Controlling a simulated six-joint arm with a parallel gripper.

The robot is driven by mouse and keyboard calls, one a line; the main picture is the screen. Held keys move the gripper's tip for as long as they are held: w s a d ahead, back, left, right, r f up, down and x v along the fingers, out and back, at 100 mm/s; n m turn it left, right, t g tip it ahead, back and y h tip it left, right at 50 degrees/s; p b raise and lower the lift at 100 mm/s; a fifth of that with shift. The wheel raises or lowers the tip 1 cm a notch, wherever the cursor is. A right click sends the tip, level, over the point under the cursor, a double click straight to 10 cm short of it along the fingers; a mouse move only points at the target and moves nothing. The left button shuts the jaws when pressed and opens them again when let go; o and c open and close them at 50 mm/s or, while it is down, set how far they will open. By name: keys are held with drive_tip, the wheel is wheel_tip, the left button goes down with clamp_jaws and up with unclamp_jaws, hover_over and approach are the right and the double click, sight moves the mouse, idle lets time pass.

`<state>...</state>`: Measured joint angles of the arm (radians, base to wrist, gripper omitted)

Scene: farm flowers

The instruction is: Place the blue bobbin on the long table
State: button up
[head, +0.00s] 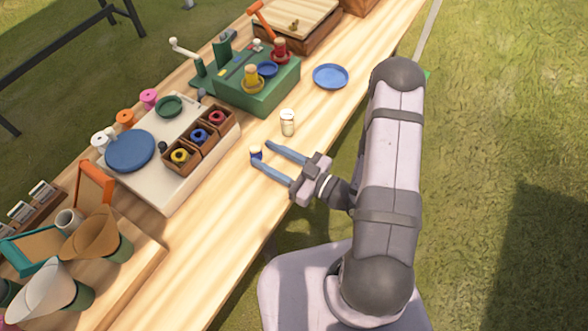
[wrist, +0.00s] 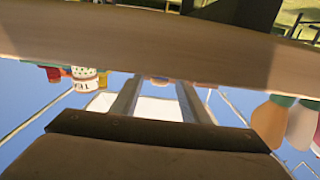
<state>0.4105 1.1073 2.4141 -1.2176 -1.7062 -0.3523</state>
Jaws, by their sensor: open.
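The long table (head: 200,262) is pale wood and runs diagonally through the head view. A small blue bobbin (head: 256,152) with a light rim appears to stand on its bare top, right of the white board. My gripper (head: 262,153) is open, low over the table, its two blue-grey fingers pointing left with the bobbin between their tips. I see no finger closed on it. In the wrist view, which looks upside down, a small part of the bobbin (wrist: 158,80) shows between the fingers (wrist: 155,90), against the wooden edge.
A small labelled jar (head: 288,122) stands just beyond my gripper. The white board (head: 165,185) at left bears a blue plate (head: 130,151) and a wooden box (head: 185,168) of coloured spools. A green box (head: 262,95) and a blue plate (head: 330,76) are farther back. Cones stand front left.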

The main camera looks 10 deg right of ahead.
drive_tip(key=shift+b+v, duration=0.65)
drive_tip(key=shift+v, duration=3.25)
drive_tip(key=shift+r, duration=0.1)
